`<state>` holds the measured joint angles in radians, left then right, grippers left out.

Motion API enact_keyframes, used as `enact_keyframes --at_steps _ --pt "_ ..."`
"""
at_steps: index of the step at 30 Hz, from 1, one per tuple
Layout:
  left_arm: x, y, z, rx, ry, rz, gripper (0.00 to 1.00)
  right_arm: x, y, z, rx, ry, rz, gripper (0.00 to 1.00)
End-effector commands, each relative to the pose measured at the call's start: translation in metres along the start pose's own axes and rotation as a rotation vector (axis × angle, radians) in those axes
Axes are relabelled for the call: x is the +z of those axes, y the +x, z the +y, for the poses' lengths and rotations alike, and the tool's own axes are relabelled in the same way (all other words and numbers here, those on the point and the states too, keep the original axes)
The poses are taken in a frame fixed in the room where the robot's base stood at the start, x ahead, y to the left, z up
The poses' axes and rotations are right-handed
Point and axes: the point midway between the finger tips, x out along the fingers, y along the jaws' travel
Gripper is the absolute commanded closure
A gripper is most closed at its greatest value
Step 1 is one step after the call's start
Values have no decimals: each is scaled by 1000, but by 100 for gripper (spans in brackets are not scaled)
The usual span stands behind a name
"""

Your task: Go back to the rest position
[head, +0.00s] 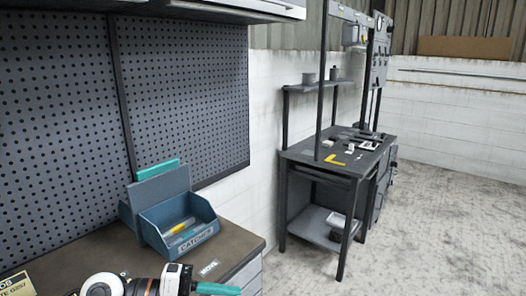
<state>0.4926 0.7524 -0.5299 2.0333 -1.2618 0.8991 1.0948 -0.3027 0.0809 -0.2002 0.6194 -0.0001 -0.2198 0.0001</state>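My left gripper (218,289) is at the bottom edge of the head view, low over the front of the workbench. Its teal finger part points right, and the frame cuts it off, so I cannot see whether it is open. I see nothing held in the visible part. My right gripper is not in view. A blue bin (188,247) labelled "CATCHER" stands on the bench beyond my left gripper, apart from it. Yellow and light-coloured pieces lie inside the bin. A grey-blue upright panel (161,197) with a teal piece (157,169) behind it stands at the bin's back.
The dark benchtop (95,252) is mostly bare left of the bin. A small label (208,268) and a sign (15,285) lie on it. A pegboard (190,90) rises behind. A second workbench (310,155) with tools stands at right. The concrete floor (440,230) is clear.

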Motion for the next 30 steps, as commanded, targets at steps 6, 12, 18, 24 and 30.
enact_keyframes --at_steps 6,12,18,24,30 --pt "11 -4 56 604 -145 47 64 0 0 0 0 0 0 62" --pt "-28 -53 53 1016 -421 328 64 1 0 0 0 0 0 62" --pt "-69 -99 -30 1179 -812 754 64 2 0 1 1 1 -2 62" --pt "-62 -117 -157 1038 -1250 1180 64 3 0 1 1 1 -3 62" --pt "-16 -114 -248 756 -1563 1416 64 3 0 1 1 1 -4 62"
